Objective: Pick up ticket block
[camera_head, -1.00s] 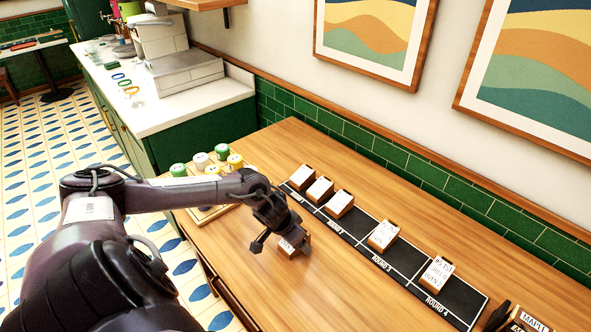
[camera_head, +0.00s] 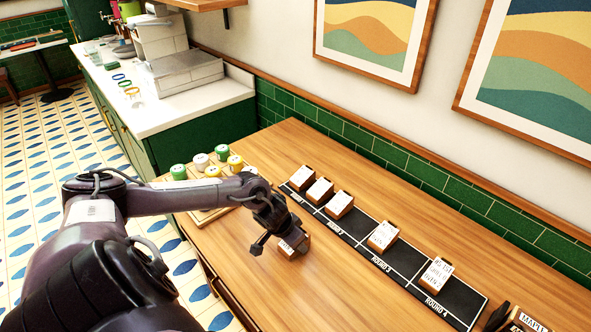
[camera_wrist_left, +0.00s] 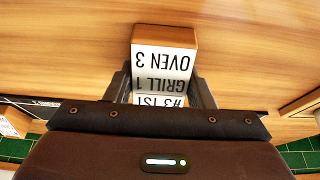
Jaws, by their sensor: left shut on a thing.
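A wooden ticket block (camera_head: 289,249) with a white printed face is at my left gripper (camera_head: 277,246), over the table left of the black strip. In the left wrist view the block (camera_wrist_left: 165,62) reads "OVEN 3", "GRILL 1" and a partly hidden line. The fingers of my left gripper (camera_wrist_left: 160,90) are shut on its two sides. I cannot tell whether the block touches the table. My right gripper is not in view.
A black strip (camera_head: 356,252) marked with rounds runs along the table, with several ticket blocks on it. A tray of white, green and yellow lidded jars (camera_head: 221,152) stands behind my arm. Another block (camera_head: 527,321) is at the lower right. The table front (camera_head: 300,295) is clear.

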